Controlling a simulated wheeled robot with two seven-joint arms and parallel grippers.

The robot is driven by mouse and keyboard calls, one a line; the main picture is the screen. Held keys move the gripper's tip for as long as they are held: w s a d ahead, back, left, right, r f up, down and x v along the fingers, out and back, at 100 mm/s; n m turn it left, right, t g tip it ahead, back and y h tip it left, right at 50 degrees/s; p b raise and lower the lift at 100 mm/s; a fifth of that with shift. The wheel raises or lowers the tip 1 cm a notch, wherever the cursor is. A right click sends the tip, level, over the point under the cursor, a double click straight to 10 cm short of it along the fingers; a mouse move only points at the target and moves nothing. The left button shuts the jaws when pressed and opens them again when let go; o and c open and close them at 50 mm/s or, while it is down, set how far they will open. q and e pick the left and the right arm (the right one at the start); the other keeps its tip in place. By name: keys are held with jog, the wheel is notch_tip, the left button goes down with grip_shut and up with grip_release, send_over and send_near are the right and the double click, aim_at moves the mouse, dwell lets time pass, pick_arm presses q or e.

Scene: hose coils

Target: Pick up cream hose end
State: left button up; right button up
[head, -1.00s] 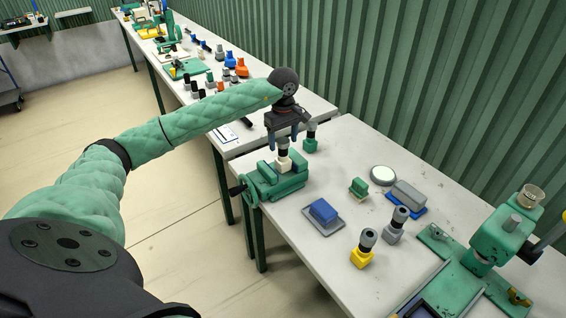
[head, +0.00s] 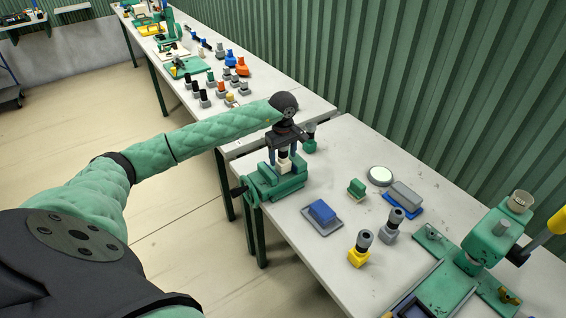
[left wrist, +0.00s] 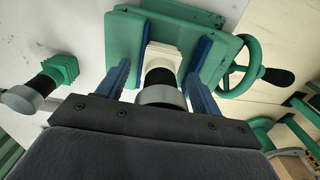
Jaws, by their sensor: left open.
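The cream hose end (head: 283,166) has a cream block base with a black neck and grey cap. It stands upright in the green vise (head: 262,186), and in the left wrist view its ribbed cream base (left wrist: 163,58) sits between the vise's blue jaw faces. My left gripper (head: 286,158) is open and points down over it. In the left wrist view, the blue fingers of my left gripper (left wrist: 161,84) stand on either side of the hose end, with visible gaps. My right gripper is out of view.
A green hose end (head: 310,145) stands close behind my left gripper; it also shows in the left wrist view (left wrist: 58,72). Yellow (head: 360,252) and grey (head: 391,230) hose ends, a blue block (head: 322,211) and a green press (head: 492,240) are on the table (head: 300,228).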

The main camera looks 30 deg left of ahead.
pick_arm(q)
jog(key=c, duration=1.3)
